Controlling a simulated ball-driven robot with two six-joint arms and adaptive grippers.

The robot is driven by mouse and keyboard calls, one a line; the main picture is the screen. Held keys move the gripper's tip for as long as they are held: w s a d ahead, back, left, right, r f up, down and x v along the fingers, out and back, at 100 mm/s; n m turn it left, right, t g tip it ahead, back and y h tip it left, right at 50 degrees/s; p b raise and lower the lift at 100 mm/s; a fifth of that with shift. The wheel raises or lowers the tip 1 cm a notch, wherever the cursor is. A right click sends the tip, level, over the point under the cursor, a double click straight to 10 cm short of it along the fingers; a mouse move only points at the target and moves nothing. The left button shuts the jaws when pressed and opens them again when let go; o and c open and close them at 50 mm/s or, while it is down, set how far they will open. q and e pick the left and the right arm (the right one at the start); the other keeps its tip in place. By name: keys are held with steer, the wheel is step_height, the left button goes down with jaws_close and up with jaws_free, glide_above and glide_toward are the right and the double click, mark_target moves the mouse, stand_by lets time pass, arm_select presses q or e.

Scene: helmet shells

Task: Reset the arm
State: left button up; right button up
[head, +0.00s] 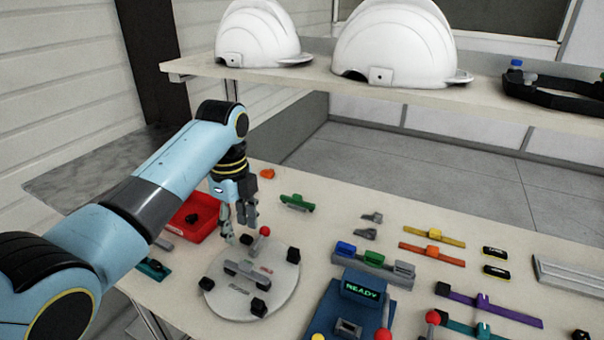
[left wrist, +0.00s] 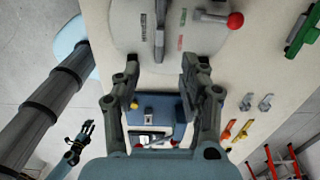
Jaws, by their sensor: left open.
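My left arm comes in from the left in the head view. Its gripper (head: 238,222) points down over the back left of a round grey plate fixture (head: 225,299). The gripper is open and empty, with its fingers apart. In the left wrist view its two fingers (left wrist: 158,72) stand wide apart in front of the round plate (left wrist: 130,30), with nothing between them. A red ball-topped lever (head: 265,231) stands by the plate's back edge, close to the gripper. Another gripper (left wrist: 84,135), apparently my right one, shows small at the left of the wrist view; its jaw state is unclear.
Two white helmet shells (head: 258,35) (head: 394,46) stand on a raised shelf (head: 430,98) behind. A red tray (head: 193,217) lies left of the gripper. A blue READY device (head: 352,306), a block rack (head: 372,265) and coloured clamps (head: 432,252) occupy the table's right side.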

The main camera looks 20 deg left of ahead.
arm_select(q)
steer(key=s+d+f+n+t, duration=0.2)
steer(key=s+n, duration=0.7)
steer(key=s, duration=0.5)
steer(key=s+d+r+n+t, duration=0.1)
steer(key=s+r+n, duration=0.3)
steer(key=s, duration=0.2)
steer(key=s+r+n+t, duration=0.1)
steer(key=s+r+n, duration=0.2)
steer(key=s+n, duration=0.25)
step_height(320, 180, down, 36)
steer(key=s+a+g+b, duration=0.2)
steer(key=s+b, duration=0.1)
steer(key=b, duration=0.6)
steer(key=s+f+b, duration=0.3)
steer(key=s+f, duration=0.6)
steer(key=f, duration=0.2)
steer(key=s+a+f+g+b, duration=0.1)
steer(key=s+f+b, duration=0.3)
steer(key=s+f, duration=0.5)
step_height(320, 180, down, 3)
steer(key=shift+s+r+y, duration=0.15)
steer(key=shift+r+y, duration=0.05)
steer(key=shift+y, duration=0.2)
